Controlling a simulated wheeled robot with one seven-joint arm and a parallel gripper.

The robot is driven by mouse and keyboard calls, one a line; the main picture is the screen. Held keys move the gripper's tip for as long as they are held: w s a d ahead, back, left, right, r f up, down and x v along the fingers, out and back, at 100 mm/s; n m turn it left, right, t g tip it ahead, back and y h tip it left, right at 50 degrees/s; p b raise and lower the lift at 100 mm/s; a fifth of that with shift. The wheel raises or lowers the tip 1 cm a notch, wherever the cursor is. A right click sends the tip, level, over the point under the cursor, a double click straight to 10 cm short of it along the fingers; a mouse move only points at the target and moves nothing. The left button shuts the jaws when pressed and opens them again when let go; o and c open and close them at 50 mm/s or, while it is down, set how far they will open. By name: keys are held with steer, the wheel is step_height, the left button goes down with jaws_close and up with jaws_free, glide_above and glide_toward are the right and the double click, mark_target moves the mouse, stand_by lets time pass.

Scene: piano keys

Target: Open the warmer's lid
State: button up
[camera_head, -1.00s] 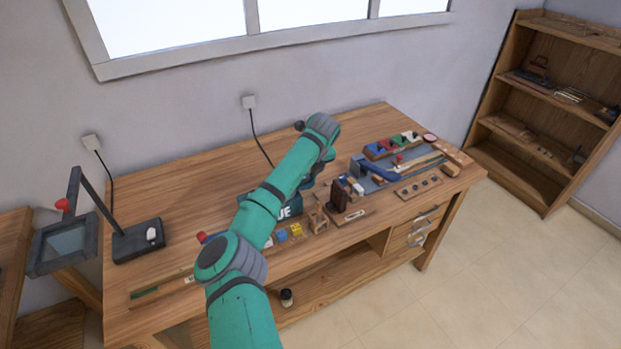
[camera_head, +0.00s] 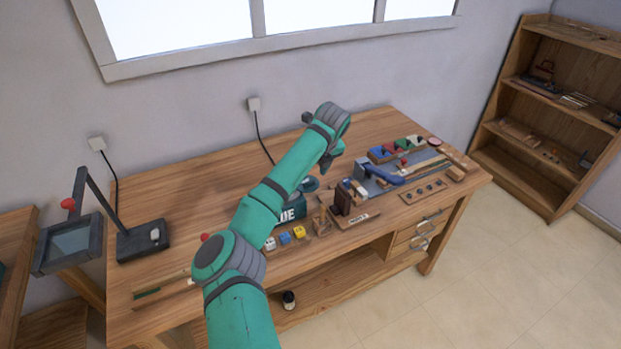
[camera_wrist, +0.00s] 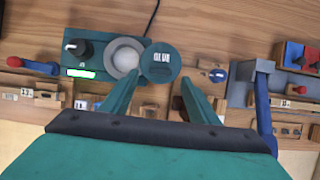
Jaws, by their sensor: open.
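The teal glue warmer (camera_wrist: 90,48) has a black knob and a lit green display in the wrist view. Its round grey pot (camera_wrist: 122,56) is uncovered. The round teal lid (camera_wrist: 160,62), with a pale label, sits swung to the right of the pot, close against its rim. In the head view the warmer (camera_head: 291,214) is partly hidden behind my arm. My gripper (camera_wrist: 160,82) is open and empty, its fingers spread to either side of the lid. I cannot tell whether a finger touches the lid.
Blue, yellow and white blocks (camera_head: 285,238) lie along the front of the bench. A dark upright block (camera_head: 342,201) and a grey tray with a blue lever (camera_head: 385,174) stand to the right. A lamp-like magnifier (camera_head: 70,240) is at the left. The back left of the bench is clear.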

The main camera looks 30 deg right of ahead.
steer(key=v, duration=0.6)
